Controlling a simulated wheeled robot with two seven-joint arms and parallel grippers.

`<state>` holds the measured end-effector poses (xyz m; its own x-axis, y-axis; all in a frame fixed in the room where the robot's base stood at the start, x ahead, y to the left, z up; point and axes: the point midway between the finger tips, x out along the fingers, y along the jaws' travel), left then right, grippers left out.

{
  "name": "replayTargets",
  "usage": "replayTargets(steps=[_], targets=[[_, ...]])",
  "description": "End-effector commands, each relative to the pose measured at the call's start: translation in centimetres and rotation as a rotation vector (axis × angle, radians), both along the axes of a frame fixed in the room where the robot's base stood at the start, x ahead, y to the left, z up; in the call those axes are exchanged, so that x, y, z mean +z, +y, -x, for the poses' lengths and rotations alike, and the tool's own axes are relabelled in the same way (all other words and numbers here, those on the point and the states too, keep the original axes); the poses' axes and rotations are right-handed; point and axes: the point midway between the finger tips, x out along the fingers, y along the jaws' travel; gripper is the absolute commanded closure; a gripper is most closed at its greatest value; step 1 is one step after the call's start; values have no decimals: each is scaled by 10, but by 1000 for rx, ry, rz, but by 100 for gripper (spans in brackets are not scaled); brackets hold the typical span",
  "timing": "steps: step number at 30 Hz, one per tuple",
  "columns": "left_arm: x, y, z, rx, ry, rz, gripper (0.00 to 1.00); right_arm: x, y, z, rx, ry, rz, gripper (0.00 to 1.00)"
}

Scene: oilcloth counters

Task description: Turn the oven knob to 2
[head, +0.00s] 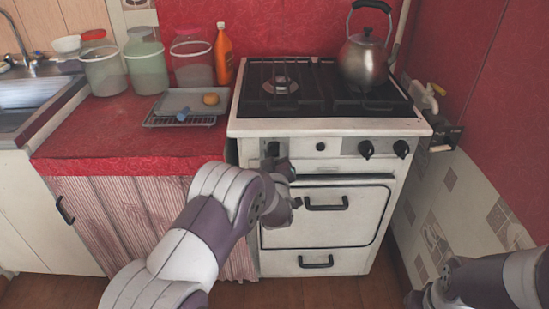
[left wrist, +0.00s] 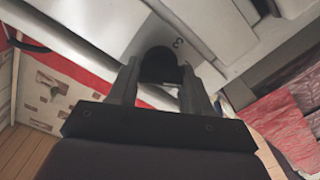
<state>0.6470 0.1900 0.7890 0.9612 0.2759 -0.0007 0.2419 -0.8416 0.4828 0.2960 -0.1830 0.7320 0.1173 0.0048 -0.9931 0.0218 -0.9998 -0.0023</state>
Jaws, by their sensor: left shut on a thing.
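The white oven (head: 312,252) stands below the stovetop, with a row of black knobs on its front panel. My left gripper (head: 283,170) reaches up to the leftmost dark knob (head: 273,149), partly covering it. In the left wrist view, my left gripper's two fingers (left wrist: 158,88) stand on either side of the round black knob (left wrist: 159,64) and are shut on it. A dark printed digit (left wrist: 178,42), which looks like a 3, shows on the metal panel beside the knob. The knob's pointer and other marks are hidden or too small to read.
Two more knobs (head: 384,149) sit on the right of the panel. The oven door handle (head: 326,203) sticks out beside my left wrist. A kettle (head: 365,61) stands on the stove. The red counter (head: 95,140) at left carries jars and a tray (head: 166,103).

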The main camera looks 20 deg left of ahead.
Motion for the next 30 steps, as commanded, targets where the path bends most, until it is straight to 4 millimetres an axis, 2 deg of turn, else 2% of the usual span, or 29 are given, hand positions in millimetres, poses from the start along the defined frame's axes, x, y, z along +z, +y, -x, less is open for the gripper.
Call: replayTargets(steps=[16, 17, 26, 30], targets=[[1, 1, 0, 1, -8, 19, 82, -1, 0, 0, 0, 0, 0, 100], [1, 1, 0, 1, -8, 19, 41, -1, 0, 0, 0, 0, 0, 100], [1, 0, 1, 0, -6, 19, 40, -1, 0, 0, 0, 0, 0, 100], [2, -6, 18, -1, -5, 19, 40, 4, 0, 0, 0, 0, 0, 100]])
